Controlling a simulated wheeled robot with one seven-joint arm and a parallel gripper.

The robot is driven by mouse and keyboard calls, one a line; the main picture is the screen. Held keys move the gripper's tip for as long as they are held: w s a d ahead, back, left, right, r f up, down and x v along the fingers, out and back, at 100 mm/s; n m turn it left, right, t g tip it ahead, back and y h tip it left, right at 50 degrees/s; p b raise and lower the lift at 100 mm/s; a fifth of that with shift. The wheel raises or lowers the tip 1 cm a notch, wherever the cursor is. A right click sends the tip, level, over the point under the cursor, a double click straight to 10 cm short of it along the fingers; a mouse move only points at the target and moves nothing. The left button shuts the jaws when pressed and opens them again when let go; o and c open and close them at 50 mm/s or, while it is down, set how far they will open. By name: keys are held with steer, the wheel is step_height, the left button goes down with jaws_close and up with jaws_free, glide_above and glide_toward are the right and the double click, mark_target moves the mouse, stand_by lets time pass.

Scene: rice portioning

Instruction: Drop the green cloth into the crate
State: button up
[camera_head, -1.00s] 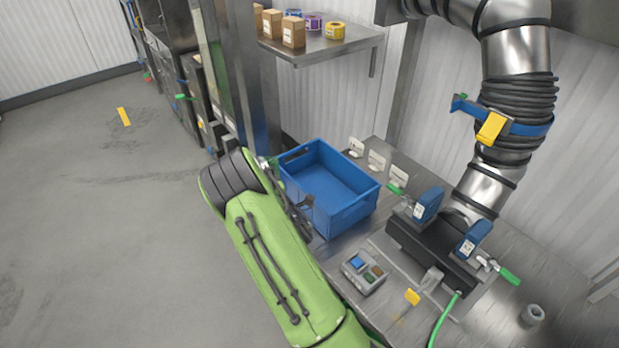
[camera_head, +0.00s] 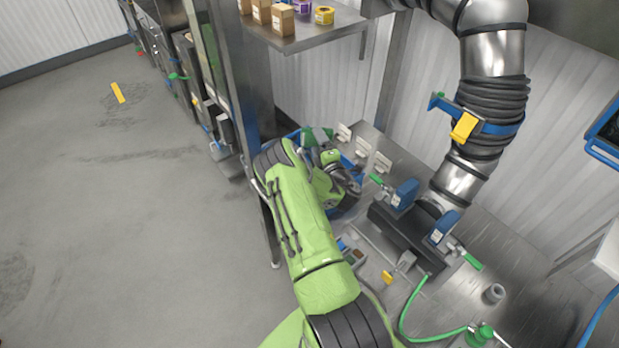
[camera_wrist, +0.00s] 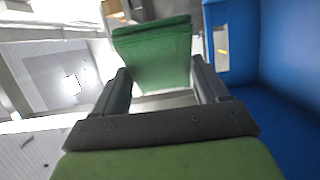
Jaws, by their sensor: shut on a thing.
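The green cloth (camera_wrist: 152,50) is a folded, flat piece between the two dark fingers of my gripper (camera_wrist: 158,72), which is shut on it in the wrist view. In the head view the cloth (camera_head: 317,136) shows at the far end of my arm, over the area of the blue crate. The crate (camera_head: 293,137) is mostly hidden behind my arm there. Its blue wall, with a handle slot, fills the right of the wrist view (camera_wrist: 285,45), close beside the fingers. I cannot tell how far the cloth is above the crate's floor.
A steel shelf (camera_head: 310,38) with small boxes and tape rolls hangs above the crate. To the right of my arm are a black fixture with blue clamps (camera_head: 403,194), a green hose (camera_head: 402,318) and a ribbed duct (camera_head: 487,105). A metal post stands at the left.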

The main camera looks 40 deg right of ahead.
step_height(320, 180, down, 3)
steer(key=shift+f+b, duration=0.1)
steer(key=shift+b, duration=0.5)
steer(key=o, duration=1)
steer(key=shift+c, duration=0.2)
step_height(320, 180, up, 10)
steer(key=p, duration=0.1)
